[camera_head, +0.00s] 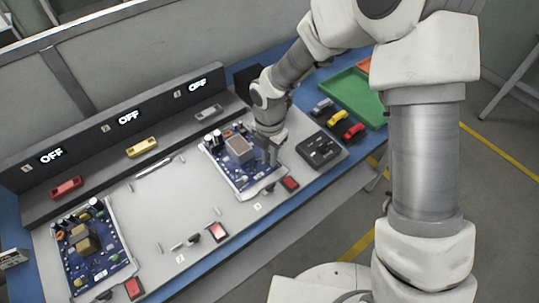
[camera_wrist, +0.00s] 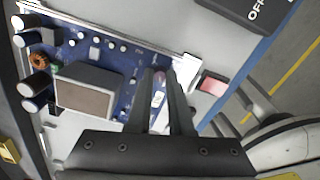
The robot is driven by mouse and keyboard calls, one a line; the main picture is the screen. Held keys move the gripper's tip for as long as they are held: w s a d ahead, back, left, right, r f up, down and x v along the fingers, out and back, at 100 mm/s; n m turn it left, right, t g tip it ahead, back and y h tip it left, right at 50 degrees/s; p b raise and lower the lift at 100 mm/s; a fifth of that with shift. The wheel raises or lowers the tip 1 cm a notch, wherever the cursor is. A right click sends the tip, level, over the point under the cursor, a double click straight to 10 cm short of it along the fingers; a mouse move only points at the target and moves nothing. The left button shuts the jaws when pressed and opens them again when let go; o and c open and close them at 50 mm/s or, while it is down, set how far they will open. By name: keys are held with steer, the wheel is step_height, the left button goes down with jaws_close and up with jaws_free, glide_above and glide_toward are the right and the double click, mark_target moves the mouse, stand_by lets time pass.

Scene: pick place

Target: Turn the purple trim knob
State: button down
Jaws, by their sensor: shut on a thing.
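The blue circuit board (camera_head: 216,158) sits in the right-hand bay of the grey bench panel, and it also fills the upper part of the wrist view (camera_wrist: 105,53). A small purple-pink knob (camera_wrist: 159,77) stands on the board near its edge, between my fingertips. My gripper (camera_wrist: 160,73) points down at the board with its two fingers close together, shut on the purple trim knob. In the head view, my gripper (camera_head: 270,160) is over the board's right side, and the knob is hidden there.
A tan-topped block (camera_wrist: 83,98) and capacitors (camera_wrist: 30,88) rise from the board beside my fingers. A red button (camera_wrist: 214,84) is close by. A black box (camera_head: 320,150), connectors and a green tray (camera_head: 352,98) lie to the right. Another board (camera_head: 92,250) sits at left.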

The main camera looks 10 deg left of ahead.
steer(key=m, duration=0.4)
steer(key=shift+m, duration=0.3)
steer(key=m+b, duration=0.1)
steer(key=m, duration=0.2)
steer(key=shift+m, duration=0.4)
steer(key=m+b, duration=0.1)
steer(key=m, duration=0.3)
steer(key=shift+w, duration=0.1)
steer(key=m+b, duration=0.1)
steer(key=m, duration=0.3)
steer(key=m+b, duration=0.1)
steer(key=m, duration=1.2)
steer(key=shift+m, duration=0.3)
steer(key=c, duration=0.8)
jaws_free()
